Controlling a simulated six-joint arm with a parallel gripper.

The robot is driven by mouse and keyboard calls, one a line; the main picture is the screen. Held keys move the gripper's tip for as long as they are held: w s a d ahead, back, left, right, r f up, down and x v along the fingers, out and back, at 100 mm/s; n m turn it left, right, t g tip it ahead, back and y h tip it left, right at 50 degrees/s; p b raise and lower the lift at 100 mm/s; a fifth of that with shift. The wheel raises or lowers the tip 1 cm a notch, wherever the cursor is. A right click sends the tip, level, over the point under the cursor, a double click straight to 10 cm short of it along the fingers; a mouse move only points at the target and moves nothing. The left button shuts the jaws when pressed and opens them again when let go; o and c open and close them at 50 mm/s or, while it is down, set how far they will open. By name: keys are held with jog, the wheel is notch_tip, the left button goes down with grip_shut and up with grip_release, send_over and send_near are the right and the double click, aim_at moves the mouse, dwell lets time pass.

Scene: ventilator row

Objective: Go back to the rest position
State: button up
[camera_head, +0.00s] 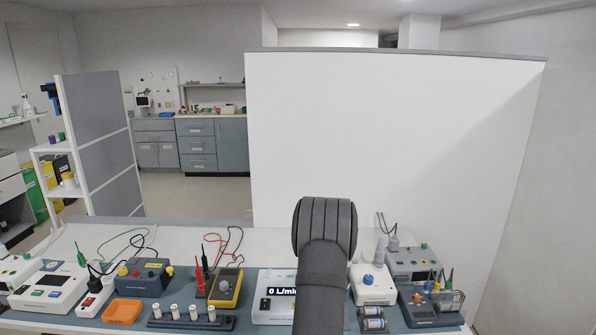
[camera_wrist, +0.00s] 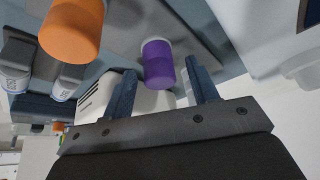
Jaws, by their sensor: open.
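My gripper (camera_wrist: 160,66) shows in the wrist view with its two blue-grey fingers spread apart. A purple cylinder with a paler end (camera_wrist: 158,66) appears in the gap between the fingers, with clear space on both sides. I cannot tell how deep it lies between them. An orange cylinder (camera_wrist: 72,28) is at the upper left of the wrist view, outside the fingers. In the head view my dark arm rises in the middle of the bench, and my gripper is not visible there.
A white partition (camera_head: 400,140) stands behind. Space above the bench is clear.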

notch_tip(320, 180, up, 5)
jog(key=shift+r, duration=0.15)
